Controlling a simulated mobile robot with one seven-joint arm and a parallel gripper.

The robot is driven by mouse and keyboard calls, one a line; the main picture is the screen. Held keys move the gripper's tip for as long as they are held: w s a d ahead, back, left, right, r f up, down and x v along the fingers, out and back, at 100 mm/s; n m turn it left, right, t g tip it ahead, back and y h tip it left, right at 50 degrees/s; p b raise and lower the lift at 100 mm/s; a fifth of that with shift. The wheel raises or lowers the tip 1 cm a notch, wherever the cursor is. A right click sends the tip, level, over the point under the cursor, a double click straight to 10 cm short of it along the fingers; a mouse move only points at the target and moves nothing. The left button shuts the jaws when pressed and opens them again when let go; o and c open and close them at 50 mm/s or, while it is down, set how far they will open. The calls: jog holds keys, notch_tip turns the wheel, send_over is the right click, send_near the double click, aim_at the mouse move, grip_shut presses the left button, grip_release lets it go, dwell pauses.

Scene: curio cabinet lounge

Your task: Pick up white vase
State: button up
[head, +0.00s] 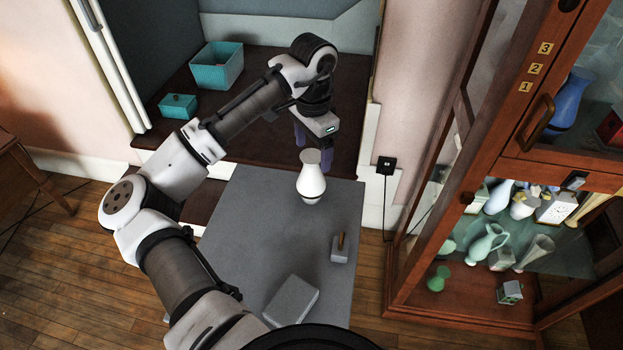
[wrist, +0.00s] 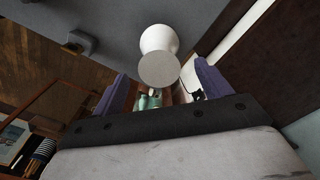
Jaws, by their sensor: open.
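The white vase (head: 311,178) stands upright on a grey surface (head: 235,215), near its far right corner. In the wrist view the vase (wrist: 160,58) shows at the top centre, its round pale top facing the camera. My gripper (head: 314,150) is just behind and above the vase in the head view. Its two purple fingers are spread apart, with nothing between them; in the wrist view the gripper (wrist: 162,90) opens toward the vase. The vase appears just beyond the fingertips, but I cannot tell the exact gap.
A small grey block with a brown upright piece (head: 339,248) and a larger grey box (head: 291,299) share the surface. Teal boxes (head: 217,66) (head: 178,106) sit on the dark shelf behind. A glass-doored wooden cabinet (head: 407,290) with vases stands at right. The surface's middle is clear.

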aim_at(311, 166)
jog(key=shift+s+a+f+p, duration=0.1)
jog(key=shift+f+p, duration=0.2)
jog(key=shift+f, duration=1.2)
jog(key=shift+a+f+p, duration=0.1)
jog(key=shift+f+p, duration=0.15)
jog(key=shift+f, duration=1.2)
jog(key=c, duration=1.2)
jog(key=shift+r, duration=0.2)
notch_tip(311, 166, up, 20)
jog(key=shift+f+b, duration=0.15)
jog(key=shift+b, duration=0.25)
